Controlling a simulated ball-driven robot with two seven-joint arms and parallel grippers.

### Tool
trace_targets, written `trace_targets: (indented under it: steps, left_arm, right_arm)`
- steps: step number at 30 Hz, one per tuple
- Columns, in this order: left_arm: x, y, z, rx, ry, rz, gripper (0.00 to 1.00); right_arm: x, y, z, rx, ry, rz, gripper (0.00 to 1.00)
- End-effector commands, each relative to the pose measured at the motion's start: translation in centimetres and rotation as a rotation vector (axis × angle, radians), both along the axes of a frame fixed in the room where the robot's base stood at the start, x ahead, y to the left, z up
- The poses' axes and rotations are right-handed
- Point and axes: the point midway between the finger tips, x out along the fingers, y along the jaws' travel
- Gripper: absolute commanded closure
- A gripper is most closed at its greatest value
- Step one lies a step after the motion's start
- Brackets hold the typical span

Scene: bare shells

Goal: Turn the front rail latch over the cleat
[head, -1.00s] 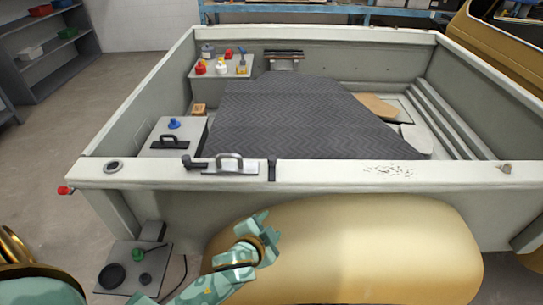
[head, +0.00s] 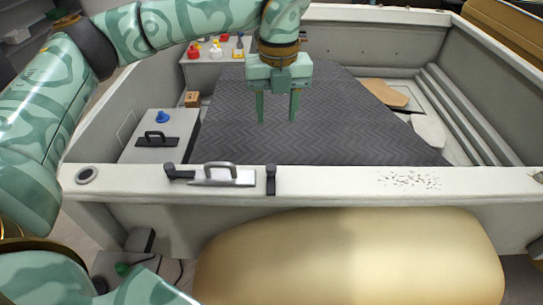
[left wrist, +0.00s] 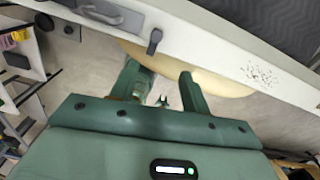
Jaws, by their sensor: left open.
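The front rail (head: 340,182) of the pale open box runs across the head view. A dark lever with a knob (head: 178,173) lies along its top, left of a grey handle on a plate (head: 222,176). A dark upright piece (head: 271,180) sits over the rail right of that plate; it also shows in the left wrist view (left wrist: 154,41). I cannot tell for certain which dark part is the latch and which the cleat. My left gripper (head: 277,118) is open and empty, fingers down, appearing above the dark mat beyond the rail. My right gripper is not seen.
The dark mat (head: 320,115) covers much of the box floor. A grey case with a black handle (head: 157,139) and a blue knob (head: 162,117) stands inside at the left. A tan rounded form (head: 350,255) bulges before the rail. Several bottles stand at the back left.

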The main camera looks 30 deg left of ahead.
Motion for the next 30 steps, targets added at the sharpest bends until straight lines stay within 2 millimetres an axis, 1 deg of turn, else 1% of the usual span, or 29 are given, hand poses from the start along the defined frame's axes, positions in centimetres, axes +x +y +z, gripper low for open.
trace_targets:
  steps: [2,5,8,15,18,21,25,30]
  left_arm:
    - [0.0,0.7,-0.1,0.025,0.001,0.029,0.53]
    - [-0.1,0.8,-1.4,0.030,0.004,0.035,0.53]
    - [-0.2,0.8,-3.5,0.028,0.006,0.031,0.53]
    - [-0.4,0.9,-9.7,0.026,0.006,0.029,0.53]
    - [-0.4,0.9,-11.9,0.025,0.004,0.029,0.53]
    - [-0.4,1.0,-13.7,0.025,0.003,0.029,0.53]
    - [-0.4,1.0,-15.2,0.025,0.001,0.028,0.53]
    - [-0.4,1.0,-15.9,0.024,0.000,0.029,0.53]
  right_arm:
    - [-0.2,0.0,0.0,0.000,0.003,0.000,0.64]
    - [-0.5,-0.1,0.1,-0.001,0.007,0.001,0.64]
    - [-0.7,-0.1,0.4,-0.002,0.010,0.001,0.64]
    - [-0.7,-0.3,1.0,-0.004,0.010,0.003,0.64]
    - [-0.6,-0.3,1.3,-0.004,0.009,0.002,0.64]
    - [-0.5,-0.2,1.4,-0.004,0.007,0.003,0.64]
    - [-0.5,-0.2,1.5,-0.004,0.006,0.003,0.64]
    - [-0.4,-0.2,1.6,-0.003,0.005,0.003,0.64]
